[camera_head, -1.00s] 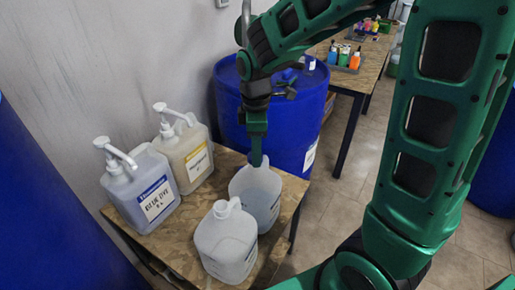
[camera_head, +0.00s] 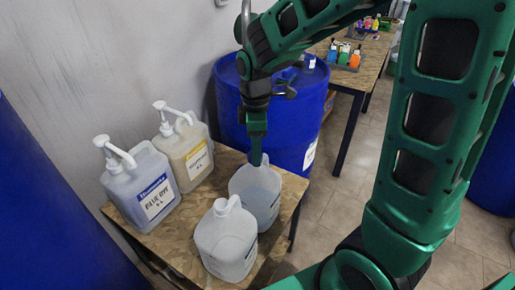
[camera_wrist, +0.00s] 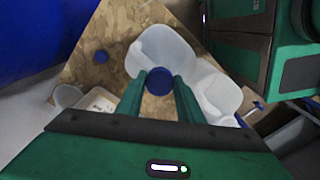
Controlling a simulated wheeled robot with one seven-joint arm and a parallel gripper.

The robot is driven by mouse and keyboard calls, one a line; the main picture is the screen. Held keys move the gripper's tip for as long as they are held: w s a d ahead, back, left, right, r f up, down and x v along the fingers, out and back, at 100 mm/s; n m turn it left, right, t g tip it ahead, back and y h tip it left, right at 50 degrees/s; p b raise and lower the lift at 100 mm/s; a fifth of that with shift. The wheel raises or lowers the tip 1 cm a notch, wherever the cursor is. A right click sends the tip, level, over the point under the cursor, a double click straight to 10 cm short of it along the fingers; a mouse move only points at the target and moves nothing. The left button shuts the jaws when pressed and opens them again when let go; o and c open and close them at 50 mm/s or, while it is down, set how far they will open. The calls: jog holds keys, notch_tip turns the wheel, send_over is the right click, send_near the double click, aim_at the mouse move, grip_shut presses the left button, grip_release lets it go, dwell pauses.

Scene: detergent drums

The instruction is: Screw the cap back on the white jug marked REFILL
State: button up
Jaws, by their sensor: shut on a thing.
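My gripper (camera_wrist: 167,86) is shut on a blue round cap (camera_wrist: 158,81), held between its fingertips. In the head view my gripper (camera_head: 256,160) points down at the top of the rear white jug (camera_head: 257,196). In the wrist view one white jug (camera_wrist: 166,46) is just beyond the cap and another (camera_wrist: 218,95) is to the right. The front white jug (camera_head: 226,243) stands nearer me in the head view. No REFILL marking is readable. The fingers hide the rear jug's neck, so I cannot tell whether the cap touches it.
Two pump jugs, blue dye (camera_head: 143,188) and yellow-labelled (camera_head: 188,155), stand at left. A blue drum (camera_head: 292,125) is close behind the table. Another table (camera_head: 367,72) with bottles stands farther back.

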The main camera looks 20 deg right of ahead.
jog(key=m, duration=0.4)
jog(key=shift+s+f+m, duration=0.1)
jog(key=shift+m, duration=0.8)
jog(key=m, duration=0.3)
jog(key=shift+a, duration=0.1)
jog(key=shift+m, duration=1.3)
jog(key=shift+m, duration=0.7)
jog(key=m, duration=0.4)
jog(key=shift+a, duration=0.1)
